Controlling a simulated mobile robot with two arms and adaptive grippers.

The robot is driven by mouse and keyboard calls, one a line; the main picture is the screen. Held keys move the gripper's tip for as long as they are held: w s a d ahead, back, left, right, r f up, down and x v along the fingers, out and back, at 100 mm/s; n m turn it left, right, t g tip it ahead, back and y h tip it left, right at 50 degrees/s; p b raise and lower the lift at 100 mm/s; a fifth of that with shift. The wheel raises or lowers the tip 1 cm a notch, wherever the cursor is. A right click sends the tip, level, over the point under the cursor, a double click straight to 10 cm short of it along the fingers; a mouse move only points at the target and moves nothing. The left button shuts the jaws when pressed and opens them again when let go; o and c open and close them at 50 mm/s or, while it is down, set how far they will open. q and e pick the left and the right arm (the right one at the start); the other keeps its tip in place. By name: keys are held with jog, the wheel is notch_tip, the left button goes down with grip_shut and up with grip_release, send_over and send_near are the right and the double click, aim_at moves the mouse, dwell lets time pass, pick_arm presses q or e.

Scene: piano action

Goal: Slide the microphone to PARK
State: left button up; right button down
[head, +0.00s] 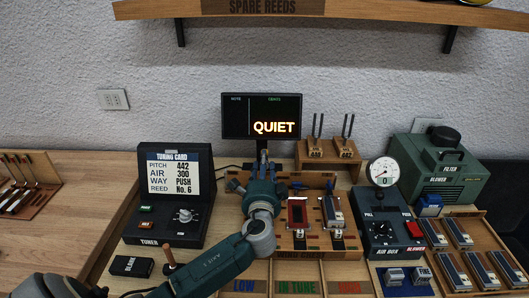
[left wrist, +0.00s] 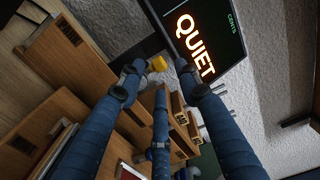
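I cannot clearly make out the microphone in the head view; my left gripper (head: 252,183) covers the left part of the wooden wind chest (head: 290,241). The gripper reaches forward over that part, just below the display (head: 262,116) reading QUIET. In the left wrist view its blue fingers (left wrist: 160,82) are spread apart with nothing visibly held between them. A small yellow piece (left wrist: 157,63) shows just beyond the fingertips; I cannot tell whether it belongs to the microphone. My right gripper is in neither view.
The tuner box (head: 168,216) with its tuning card stands left of my left arm. A reed rack (head: 330,153) is behind the chest. The air box (head: 390,228) and green blower (head: 437,170) stand on the right. Labelled trays (head: 295,287) lie in front.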

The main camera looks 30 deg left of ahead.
pick_arm(q)
jog(key=x, duration=0.6)
jog(key=shift+w+a+f+p, duration=0.1)
jog(key=shift+w+p, duration=0.15)
jog(key=shift+p, duration=0.1)
jog(key=shift+c, duration=0.3)
grip_shut()
